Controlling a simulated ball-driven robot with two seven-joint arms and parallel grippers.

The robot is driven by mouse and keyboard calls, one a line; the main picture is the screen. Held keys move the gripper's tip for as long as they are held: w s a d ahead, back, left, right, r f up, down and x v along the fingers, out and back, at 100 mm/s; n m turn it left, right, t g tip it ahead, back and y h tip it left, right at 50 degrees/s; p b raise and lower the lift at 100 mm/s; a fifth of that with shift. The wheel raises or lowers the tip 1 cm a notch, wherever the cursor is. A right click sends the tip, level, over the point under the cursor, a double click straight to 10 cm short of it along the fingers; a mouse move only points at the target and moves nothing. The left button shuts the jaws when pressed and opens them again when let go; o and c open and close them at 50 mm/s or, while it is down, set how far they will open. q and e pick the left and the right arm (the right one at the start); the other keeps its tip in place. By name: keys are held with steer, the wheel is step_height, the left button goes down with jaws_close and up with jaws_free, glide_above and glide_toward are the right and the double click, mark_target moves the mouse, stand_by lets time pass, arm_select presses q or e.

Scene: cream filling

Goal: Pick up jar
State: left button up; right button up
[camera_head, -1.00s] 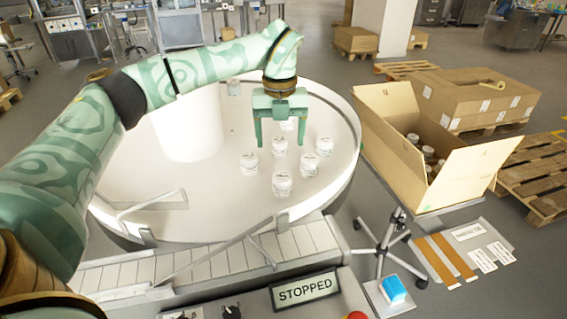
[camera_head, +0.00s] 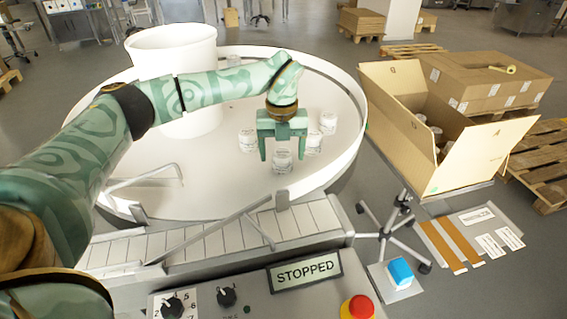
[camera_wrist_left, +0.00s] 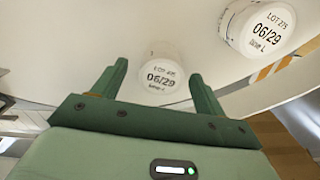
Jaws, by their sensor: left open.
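My left gripper (camera_head: 283,157) is open and points down over the front of the round white table (camera_head: 225,182). A white-lidded jar (camera_head: 281,161) stands between or just behind its fingers in the head view. In the left wrist view this jar's lid (camera_wrist_left: 163,80), printed LOT and 06/29, shows between the two open fingertips, with no visible contact. More jars stand close by: one to the left (camera_head: 247,141), and two to the right (camera_head: 313,140) and (camera_head: 328,123). Another lid (camera_wrist_left: 258,27) shows at upper right in the wrist view. My right gripper is not in view.
An open cardboard box (camera_head: 440,170) holding jars stands right of the table. A metal guide rail (camera_head: 215,240) and a conveyor (camera_head: 215,235) lie in front.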

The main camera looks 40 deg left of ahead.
mark_target(283, 152)
arm_select(q)
steer(key=f, duration=0.3)
steer(key=shift+w+f+b, duration=0.1)
steer(key=shift+w+b, duration=0.1)
steer(key=shift+b, duration=0.1)
steer(key=shift+s, duration=0.1)
steer(key=shift+c, duration=0.9)
steer(key=c, duration=0.9)
